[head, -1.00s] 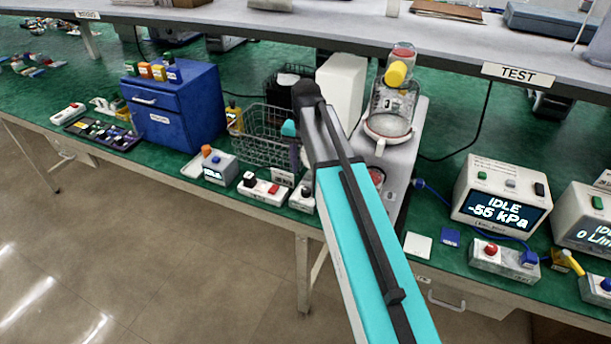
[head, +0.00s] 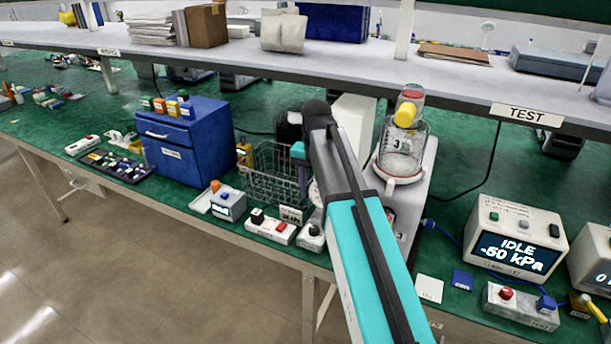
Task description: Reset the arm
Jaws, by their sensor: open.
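My turquoise and black arm (head: 370,245) reaches up from the bottom of the head view to a dark joint at the bench's middle. A small teal part of it (head: 298,150) shows left of that joint. My gripper is not in view; the arm hides whatever is beyond the joint. A clear canister marked 3 (head: 401,150), with a yellow and red top, stands upright on a pale pump base (head: 425,185) right of the arm.
A wire basket (head: 272,172) and a blue drawer cabinet (head: 185,150) stand left of the arm. A gauge box (head: 515,240) reading IDLE and a switch box (head: 520,306) are at right. The TEST shelf (head: 470,88) overhangs the bench. Green bench surface (head: 455,155) is clear beside the pump.

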